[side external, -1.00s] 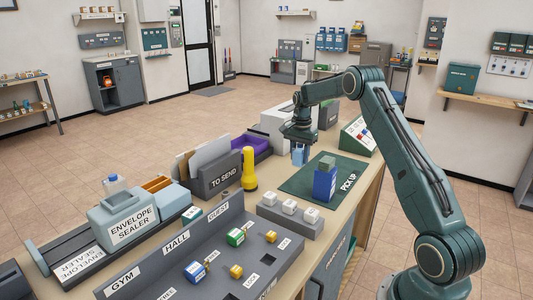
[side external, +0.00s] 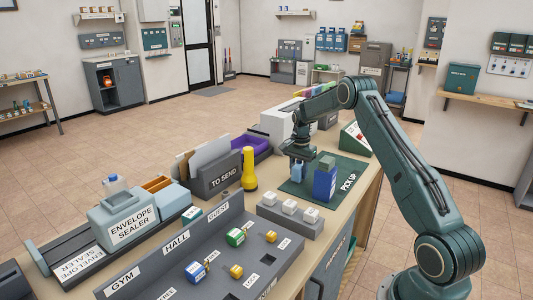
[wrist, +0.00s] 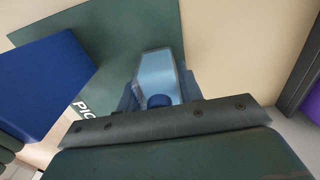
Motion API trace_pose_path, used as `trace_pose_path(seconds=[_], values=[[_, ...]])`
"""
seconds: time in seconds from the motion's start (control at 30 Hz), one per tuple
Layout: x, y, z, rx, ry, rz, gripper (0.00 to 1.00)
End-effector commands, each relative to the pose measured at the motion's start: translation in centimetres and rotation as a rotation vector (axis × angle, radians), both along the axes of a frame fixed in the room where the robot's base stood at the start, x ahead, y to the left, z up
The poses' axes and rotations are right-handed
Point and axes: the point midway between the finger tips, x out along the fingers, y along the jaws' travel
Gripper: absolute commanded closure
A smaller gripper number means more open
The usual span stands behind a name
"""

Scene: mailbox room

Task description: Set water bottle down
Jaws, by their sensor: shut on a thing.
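The water bottle (side external: 297,171) is light blue and hangs upright below my gripper (side external: 298,160), low over the dark green PICK UP mat (side external: 292,188). In the wrist view the bottle (wrist: 157,72) shows from above with its dark blue cap toward me. My gripper is shut on it near the cap. The bottle is near the mat's edge in that view. I cannot tell whether its base touches the mat.
A tall blue box (side external: 325,184) with a grey-green top stands on the mat, just right of the bottle. A yellow flashlight (side external: 249,170) and a TO SEND bin (side external: 222,181) stand to the left. A block with white cubes (side external: 290,217) is in front.

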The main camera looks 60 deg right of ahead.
Motion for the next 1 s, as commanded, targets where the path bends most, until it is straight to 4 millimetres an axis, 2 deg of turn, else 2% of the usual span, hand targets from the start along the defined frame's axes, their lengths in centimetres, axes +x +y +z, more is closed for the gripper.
trace_pose_path(seconds=[0.33,0.37,0.47,0.8,1.0], values=[[0.0,0.0,-0.3,-0.001,-0.001,0.000,0.89],[0.0,0.0,-0.3,0.000,-0.001,0.000,0.60],[0.0,0.0,-0.3,0.000,0.000,0.000,0.42],[0.0,0.0,-0.2,0.000,0.000,0.000,0.42],[0.0,0.0,0.8,-0.001,-0.001,0.000,0.42]])
